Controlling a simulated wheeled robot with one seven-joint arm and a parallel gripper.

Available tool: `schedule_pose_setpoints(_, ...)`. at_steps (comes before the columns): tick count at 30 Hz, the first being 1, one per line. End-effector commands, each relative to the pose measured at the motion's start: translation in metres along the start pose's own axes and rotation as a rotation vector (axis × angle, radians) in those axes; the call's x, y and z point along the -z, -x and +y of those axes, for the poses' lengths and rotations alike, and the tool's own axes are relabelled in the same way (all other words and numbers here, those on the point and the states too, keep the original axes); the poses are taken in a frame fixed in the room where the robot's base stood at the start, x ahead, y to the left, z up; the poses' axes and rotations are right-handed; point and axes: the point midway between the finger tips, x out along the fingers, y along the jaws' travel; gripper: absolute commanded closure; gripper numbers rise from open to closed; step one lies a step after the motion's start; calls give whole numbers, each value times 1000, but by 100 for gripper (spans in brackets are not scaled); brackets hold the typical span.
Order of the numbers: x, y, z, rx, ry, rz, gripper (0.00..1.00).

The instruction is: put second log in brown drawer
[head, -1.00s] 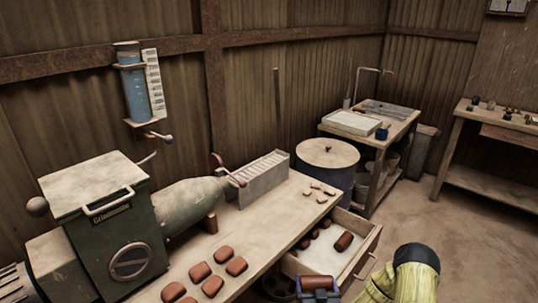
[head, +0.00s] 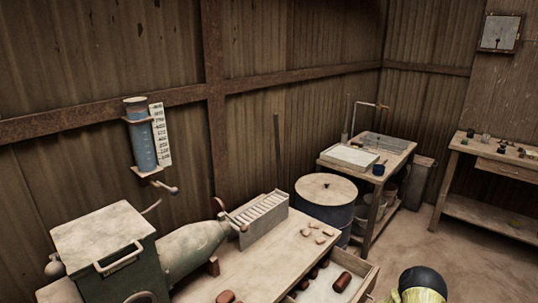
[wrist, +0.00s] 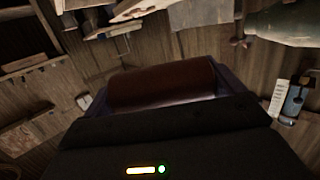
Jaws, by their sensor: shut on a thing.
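My gripper (wrist: 160,100) is shut on a dark reddish-brown log (wrist: 160,86), which lies crosswise between the purple-grey fingers in the wrist view. The gripper is out of sight in the head view, where only part of my yellow arm shows at the bottom right. The open wooden drawer (head: 365,283) is at the bottom of the head view, cut off by the frame edge. Another brown log (head: 342,282) lies on its pale floor, with several smaller brown pieces toward its left. I cannot tell how far the held log is from the drawer.
The wooden worktable (head: 262,262) has small tan pieces and a slotted grey rack (head: 264,218) on it. A green machine (head: 105,245) stands at the left. A blue drum (head: 327,208) stands behind the drawer.

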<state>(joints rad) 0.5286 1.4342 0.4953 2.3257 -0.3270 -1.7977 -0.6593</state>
Motion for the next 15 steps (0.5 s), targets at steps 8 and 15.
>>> schedule_pose_setpoints(8,-19,8,1,2,-1,-7,44)
schedule_pose_setpoints(15,-53,30,1,0,-3,-4,44)
